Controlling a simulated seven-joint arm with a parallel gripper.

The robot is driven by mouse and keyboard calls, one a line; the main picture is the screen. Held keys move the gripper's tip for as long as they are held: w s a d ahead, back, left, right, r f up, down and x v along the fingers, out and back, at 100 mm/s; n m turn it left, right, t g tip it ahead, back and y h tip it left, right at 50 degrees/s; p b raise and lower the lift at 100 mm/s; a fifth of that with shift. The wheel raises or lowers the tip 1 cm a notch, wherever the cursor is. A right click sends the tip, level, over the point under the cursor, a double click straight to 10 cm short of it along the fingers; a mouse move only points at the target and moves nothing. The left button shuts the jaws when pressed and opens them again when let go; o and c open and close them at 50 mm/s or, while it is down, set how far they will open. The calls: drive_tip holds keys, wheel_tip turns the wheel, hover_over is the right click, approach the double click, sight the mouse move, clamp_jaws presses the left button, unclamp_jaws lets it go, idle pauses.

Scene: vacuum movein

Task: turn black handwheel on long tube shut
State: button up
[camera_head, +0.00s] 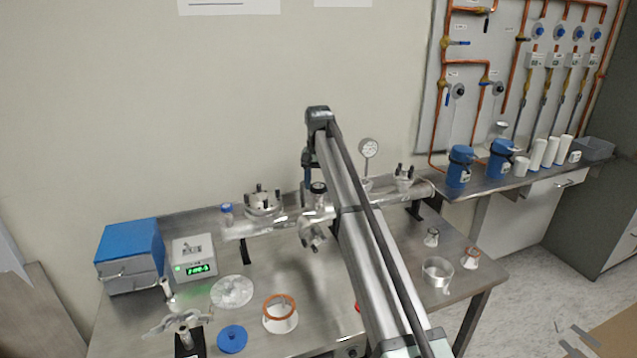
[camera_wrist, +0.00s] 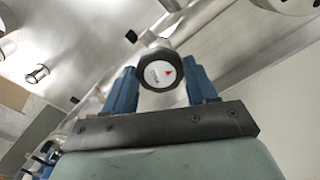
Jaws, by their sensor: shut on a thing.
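The long steel tube (camera_head: 282,222) lies across the back of the bench, partly hidden behind my arm. The black handwheel (camera_head: 318,188) stands on top of it near the middle. In the wrist view the handwheel (camera_wrist: 160,70) shows a round white face with a red mark and a dark rim. My gripper (camera_wrist: 161,80) has one blue finger on each side of the handwheel and is shut on it. In the head view my gripper (camera_head: 309,172) comes down from above at the handwheel, and its fingertips are partly hidden.
A dial gauge (camera_head: 368,148) and a flanged port (camera_head: 403,174) stand right of the handwheel. Another flanged port (camera_head: 262,202) stands left. A small valve (camera_head: 312,236) hangs at the tube's front. A blue-topped box (camera_head: 130,243) and a display unit (camera_head: 194,258) are at the left.

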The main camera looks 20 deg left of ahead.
drive_tip(key=m, duration=1.4)
drive_tip(key=shift+m, duration=0.3)
drive_tip(key=m, duration=0.3)
drive_tip(key=shift+m, duration=0.3)
drive_tip(key=m, duration=0.3)
drive_tip(key=shift+m, duration=0.3)
drive_tip(key=m, duration=0.6)
drive_tip(key=shift+m, duration=0.4)
drive_tip(key=o, duration=1.1)
drive_tip(key=shift+c, duration=0.2)
drive_tip(key=shift+r, duration=0.1)
